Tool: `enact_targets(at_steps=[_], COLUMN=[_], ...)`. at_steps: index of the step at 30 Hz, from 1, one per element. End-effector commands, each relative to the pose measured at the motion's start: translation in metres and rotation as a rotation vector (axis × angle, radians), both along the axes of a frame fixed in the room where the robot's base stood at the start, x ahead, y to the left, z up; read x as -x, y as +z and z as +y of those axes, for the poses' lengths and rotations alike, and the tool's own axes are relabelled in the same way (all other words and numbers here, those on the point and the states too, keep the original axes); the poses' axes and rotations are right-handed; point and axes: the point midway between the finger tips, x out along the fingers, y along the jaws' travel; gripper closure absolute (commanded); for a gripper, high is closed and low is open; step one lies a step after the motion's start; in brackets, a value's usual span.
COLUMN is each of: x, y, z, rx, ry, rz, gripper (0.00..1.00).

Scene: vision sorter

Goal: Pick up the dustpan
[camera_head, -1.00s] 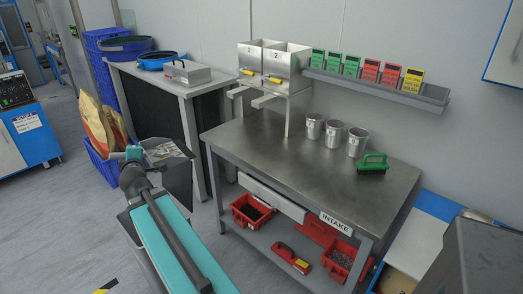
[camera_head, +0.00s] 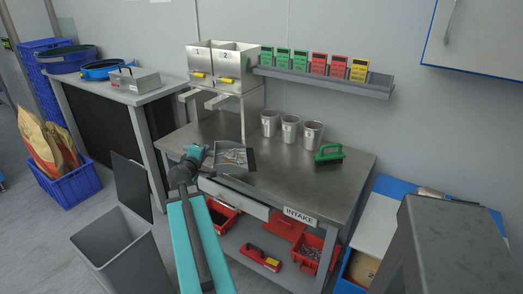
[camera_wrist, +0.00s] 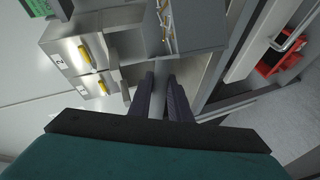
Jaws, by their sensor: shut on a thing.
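The dustpan (camera_head: 236,157) is a grey metal pan with several small pieces lying in it. In the head view it appears over the left front part of the steel table (camera_head: 290,182); I cannot tell its exact height. My gripper (camera_head: 196,155) is at its left and shut on its handle. The wrist view shows the grey handle between the two dark fingers of my gripper (camera_wrist: 160,100), with the pan (camera_wrist: 203,28) beyond them. My gripper hides part of the handle.
A grey waste bin (camera_head: 120,250) stands at the lower left. Coloured cards line a wall shelf (camera_head: 325,80).

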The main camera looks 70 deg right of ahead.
Motion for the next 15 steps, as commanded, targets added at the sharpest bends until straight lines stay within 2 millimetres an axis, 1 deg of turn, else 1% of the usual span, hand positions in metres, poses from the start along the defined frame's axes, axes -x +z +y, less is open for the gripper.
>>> enact_targets(at_steps=[1,3,9,12,15], x=[0.02,0.045,0.112,0.135,0.15], y=[-0.004,-0.007,-0.015,-0.018,-0.019], z=[-0.012,-0.027,-0.058,-0.068,-0.073], rx=[0.001,0.001,0.001,0.002,0.002], ry=[-0.037,-0.086,-0.21,-0.252,-0.277], rz=[0.003,0.002,0.001,0.003,0.001], gripper=[1.0,1.0,1.0,1.0,1.0])
